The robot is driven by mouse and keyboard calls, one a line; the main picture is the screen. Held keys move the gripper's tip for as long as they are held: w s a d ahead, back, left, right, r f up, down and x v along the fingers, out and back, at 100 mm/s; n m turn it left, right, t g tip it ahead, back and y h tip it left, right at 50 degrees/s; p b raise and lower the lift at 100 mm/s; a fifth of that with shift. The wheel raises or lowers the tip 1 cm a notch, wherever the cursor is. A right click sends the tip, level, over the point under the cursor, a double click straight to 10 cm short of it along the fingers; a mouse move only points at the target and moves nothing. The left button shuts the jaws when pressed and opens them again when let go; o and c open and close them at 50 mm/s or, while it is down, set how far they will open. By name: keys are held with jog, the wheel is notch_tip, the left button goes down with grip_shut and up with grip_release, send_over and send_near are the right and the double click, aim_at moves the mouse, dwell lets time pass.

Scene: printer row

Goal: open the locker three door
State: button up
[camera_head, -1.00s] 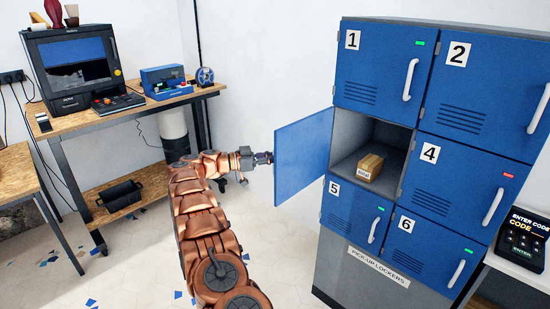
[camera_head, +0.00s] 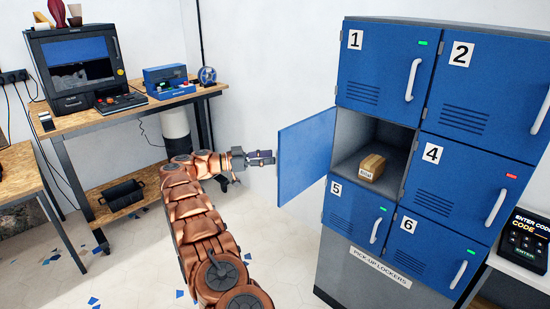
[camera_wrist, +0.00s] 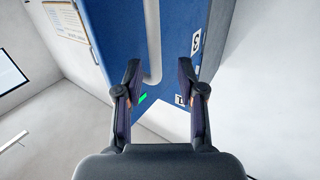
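The locker three door (camera_head: 306,155) is the blue door swung wide open to the left of its compartment (camera_head: 372,142); its front faces away from the head view. A box (camera_head: 372,167) sits inside the open compartment. My gripper (camera_head: 268,158) is at the left of the door, close to its free edge, with a narrow gap in the picture. In the wrist view my gripper (camera_wrist: 160,65) has its fingers spread, with nothing held. A pale handle (camera_wrist: 152,40) on a blue door face (camera_wrist: 115,35) shows beyond and between the fingers. Contact is not visible.
Lockers 1 (camera_head: 385,65), 2 (camera_head: 490,85), 4 (camera_head: 470,180), 5 (camera_head: 355,212) and 6 (camera_head: 430,250) are shut. A keypad (camera_head: 522,238) stands at the right. A workbench (camera_head: 130,115) stands at the left.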

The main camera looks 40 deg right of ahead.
jog(key=shift+v, duration=2)
jog(key=shift+w, duration=0.1)
